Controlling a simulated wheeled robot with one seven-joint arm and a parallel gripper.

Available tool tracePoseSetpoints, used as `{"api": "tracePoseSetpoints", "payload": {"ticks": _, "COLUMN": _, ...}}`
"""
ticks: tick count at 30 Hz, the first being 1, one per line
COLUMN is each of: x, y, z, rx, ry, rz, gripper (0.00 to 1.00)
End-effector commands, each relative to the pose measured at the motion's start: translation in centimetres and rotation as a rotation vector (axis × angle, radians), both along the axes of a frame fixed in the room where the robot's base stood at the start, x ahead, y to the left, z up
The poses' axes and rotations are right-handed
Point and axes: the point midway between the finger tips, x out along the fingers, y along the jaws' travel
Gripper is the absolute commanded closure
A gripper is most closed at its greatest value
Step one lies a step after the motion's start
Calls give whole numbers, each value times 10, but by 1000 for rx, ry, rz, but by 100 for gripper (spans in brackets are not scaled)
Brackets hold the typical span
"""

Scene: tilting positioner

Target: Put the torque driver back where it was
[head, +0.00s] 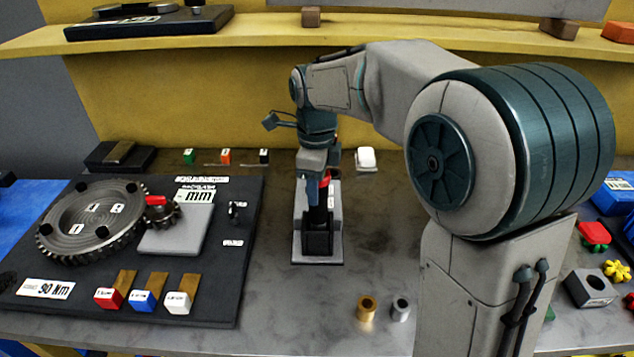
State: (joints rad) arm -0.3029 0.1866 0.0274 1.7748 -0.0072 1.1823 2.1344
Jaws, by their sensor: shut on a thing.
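My gripper (318,178) points down over the middle of the bench and is shut on the torque driver (319,212). The driver looks dark and upright, with a red part near my fingers. Its lower end meets a black holder (318,240) on a small grey base plate (300,257). I cannot tell whether it is seated in the holder or just above or in front of it. My fingers and wrist hide its upper part.
On the left, a dark board (220,290) carries a large gear (90,220) and red, blue and white blocks. A gold bushing (367,308) and a silver bushing (400,309) stand in front. A white item (366,159) lies behind. A shelf (270,37) spans the back.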

Motion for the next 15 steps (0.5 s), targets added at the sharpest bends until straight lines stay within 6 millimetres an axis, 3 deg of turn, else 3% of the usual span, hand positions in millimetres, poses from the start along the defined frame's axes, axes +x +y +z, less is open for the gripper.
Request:
{"api": "tracePoseSetpoints", "payload": {"ticks": 7, "x": 0, "y": 0, "z": -2, "rx": 1, "ry": -2, "rz": -1, "gripper": 100}}
{"api": "tracePoseSetpoints", "payload": {"ticks": 8, "x": 0, "y": 0, "z": -3, "rx": 0, "ry": 0, "rz": -1, "gripper": 54}}
{"api": "tracePoseSetpoints", "payload": {"ticks": 9, "x": 0, "y": 0, "z": -2, "rx": 0, "ry": 0, "rz": -1, "gripper": 43}}
{"api": "tracePoseSetpoints", "payload": {"ticks": 10, "x": 0, "y": 0, "z": -2, "rx": 0, "ry": 0, "rz": -1, "gripper": 35}}
{"api": "tracePoseSetpoints", "payload": {"ticks": 15, "x": 0, "y": 0, "z": -2, "rx": 0, "ry": 0, "rz": -1, "gripper": 35}}
